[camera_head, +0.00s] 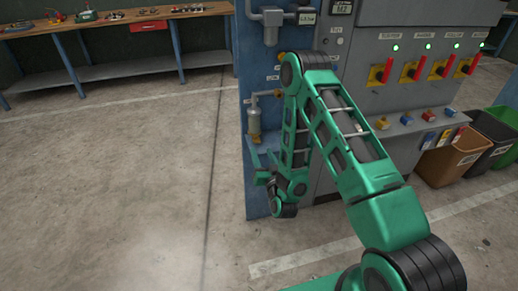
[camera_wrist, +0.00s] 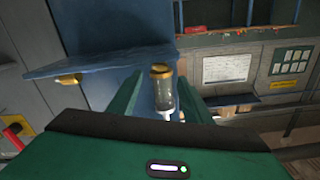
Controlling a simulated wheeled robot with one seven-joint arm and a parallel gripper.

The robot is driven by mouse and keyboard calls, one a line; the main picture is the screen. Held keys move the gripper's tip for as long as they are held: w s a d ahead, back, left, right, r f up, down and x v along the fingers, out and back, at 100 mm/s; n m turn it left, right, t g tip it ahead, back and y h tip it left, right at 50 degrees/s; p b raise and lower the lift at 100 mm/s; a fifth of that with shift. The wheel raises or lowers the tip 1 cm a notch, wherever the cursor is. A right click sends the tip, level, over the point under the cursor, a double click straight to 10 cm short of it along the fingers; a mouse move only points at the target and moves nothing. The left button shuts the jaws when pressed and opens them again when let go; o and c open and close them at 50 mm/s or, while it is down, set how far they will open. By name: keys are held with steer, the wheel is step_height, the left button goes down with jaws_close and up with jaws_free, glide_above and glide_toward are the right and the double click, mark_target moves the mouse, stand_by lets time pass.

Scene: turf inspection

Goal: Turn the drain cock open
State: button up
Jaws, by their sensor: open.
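A clear bowl hangs on the blue panel in the head view (camera_head: 254,119), with a small fitting at its lower end. In the wrist view the bowl (camera_wrist: 163,94) has a brass collar at one end and a white tip (camera_wrist: 164,115) at the other. Which part is the drain cock is too small to tell. My gripper (camera_head: 265,178) is low beside the blue panel, below the bowl. Its green fingers (camera_wrist: 158,95) are apart in the wrist view, with the bowl showing between them. Nothing is seen held, and contact cannot be told.
A blue panel (camera_head: 256,195) stands beside a grey cabinet with several red-handled switches (camera_head: 410,71). A blue ledge (camera_wrist: 100,58) and a yellow knob (camera_wrist: 66,80) show near my fingers. Bins (camera_head: 449,158) stand at the right. Floor to the left is clear up to a workbench (camera_head: 110,72).

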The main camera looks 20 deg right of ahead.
steer(key=shift+s, duration=0.8)
